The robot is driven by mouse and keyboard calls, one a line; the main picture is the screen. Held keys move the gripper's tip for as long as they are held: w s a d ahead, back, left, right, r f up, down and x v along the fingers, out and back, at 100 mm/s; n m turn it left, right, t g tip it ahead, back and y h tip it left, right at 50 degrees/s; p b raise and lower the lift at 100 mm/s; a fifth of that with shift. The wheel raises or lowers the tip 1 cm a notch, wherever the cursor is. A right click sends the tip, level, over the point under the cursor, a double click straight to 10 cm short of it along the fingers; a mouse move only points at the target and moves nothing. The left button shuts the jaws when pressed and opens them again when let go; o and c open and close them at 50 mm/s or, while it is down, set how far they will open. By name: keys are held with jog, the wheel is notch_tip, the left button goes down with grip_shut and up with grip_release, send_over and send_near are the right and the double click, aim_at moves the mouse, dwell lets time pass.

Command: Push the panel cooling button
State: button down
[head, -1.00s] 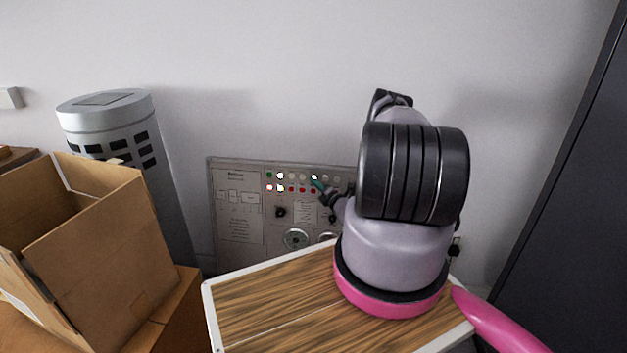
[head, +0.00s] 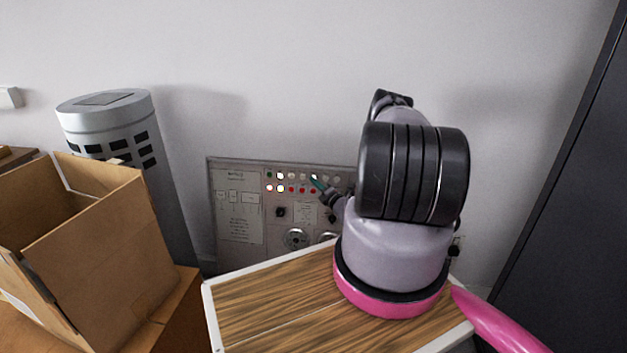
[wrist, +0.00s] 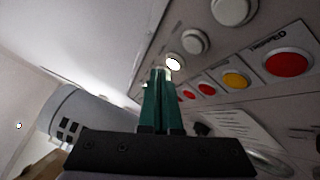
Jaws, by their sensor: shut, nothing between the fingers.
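The grey control panel (head: 225,168) leans against the wall behind my arm, with two rows of coloured buttons and lamps. My gripper (head: 313,180) has its teal fingers shut and empty in front of the button rows. In the wrist view, the fingertips (wrist: 160,72) are together just below a lit white button (wrist: 173,62); I cannot tell if they touch it. Unlit white buttons (wrist: 195,42), a yellow button (wrist: 236,80) and a red button (wrist: 288,62) by the label "TRIPPED" lie to the right. I cannot read which button is panel cooling.
A wood-topped surface with a white rim (head: 262,310) stands in front of the panel under my arm. An open cardboard box (head: 100,250) and a grey cylinder (head: 105,110) are at left. A dark cabinet (head: 565,220) is at right. My arm hides the panel's right part.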

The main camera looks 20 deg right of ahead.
jog(key=shift+w+d, duration=0.1)
jog(key=shift+w, duration=0.1)
jog(key=shift+w+d+f, duration=0.1)
jog(key=shift+w+d, duration=0.15)
jog(key=shift+w, duration=0.05)
dwell(0.9)
jog(key=shift+s, duration=0.1)
jog(key=shift+s+a, duration=0.45)
jog(key=shift+s, duration=0.1)
jog(key=shift+s+a+r, duration=0.2)
jog(key=shift+s+a, duration=0.25)
jog(key=shift+s, duration=0.25)
jog(key=shift+s+a+r, duration=0.25)
jog(key=shift+s+a, duration=0.2)
jog(key=shift+s, duration=0.2)
jog(key=shift+s+a+r, duration=0.2)
jog(key=shift+s+a, duration=0.25)
jog(key=shift+s, duration=0.25)
